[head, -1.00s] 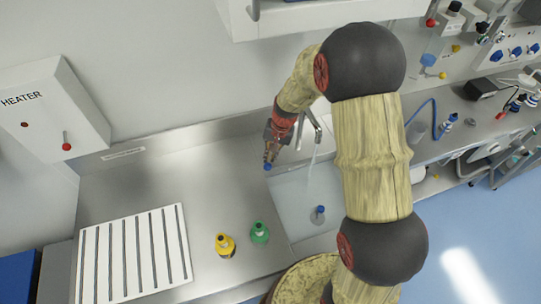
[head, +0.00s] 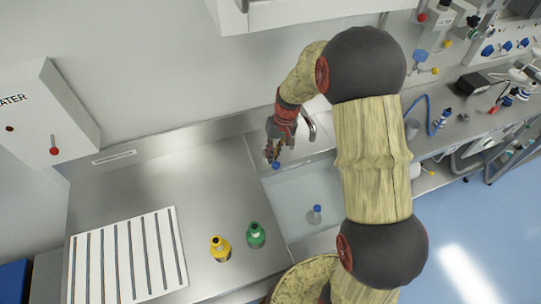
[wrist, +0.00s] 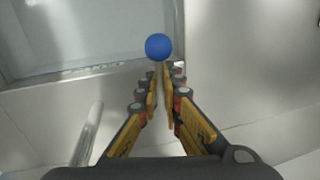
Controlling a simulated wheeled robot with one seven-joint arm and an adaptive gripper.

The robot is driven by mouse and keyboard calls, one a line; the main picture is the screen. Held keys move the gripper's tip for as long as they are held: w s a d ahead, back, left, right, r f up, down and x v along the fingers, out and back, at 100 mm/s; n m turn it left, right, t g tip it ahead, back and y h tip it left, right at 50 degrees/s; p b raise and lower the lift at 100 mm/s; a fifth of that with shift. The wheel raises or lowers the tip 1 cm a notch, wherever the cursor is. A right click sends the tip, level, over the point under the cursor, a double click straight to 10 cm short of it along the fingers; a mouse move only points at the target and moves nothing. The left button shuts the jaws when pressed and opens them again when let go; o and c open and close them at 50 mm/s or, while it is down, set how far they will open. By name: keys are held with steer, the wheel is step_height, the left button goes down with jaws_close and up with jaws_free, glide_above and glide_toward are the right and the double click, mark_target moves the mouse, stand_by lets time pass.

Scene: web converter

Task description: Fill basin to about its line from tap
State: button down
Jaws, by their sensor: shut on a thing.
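The basin (head: 292,190) is sunk in the steel counter, partly hidden by my arm; it also shows at the upper left of the wrist view (wrist: 75,77). The tap spout (head: 312,127) stands behind the basin, right of my gripper. No stream shows below it. My gripper (head: 273,153) is shut on the tap lever's thin stem, just below its blue knob (head: 276,166). In the wrist view the blue knob (wrist: 158,46) sits just beyond the fingertips.
A blue-capped bottle (head: 315,215) stands in the basin. A yellow bottle (head: 220,249) and a green bottle (head: 256,236) stand on the counter left of it. A white slotted rack (head: 127,262) lies farther left. A heater box (head: 45,110) hangs on the wall.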

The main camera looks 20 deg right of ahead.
steer(key=shift+d, duration=0.1)
stand_by(0.4)
steer(key=c, duration=2)
jaws_free()
steer(key=shift+o, duration=0.2)
step_height(320, 180, up, 12)
steer(key=d, duration=0.2)
steer(key=shift+d, duration=0.2)
steer(key=shift+f, duration=0.1)
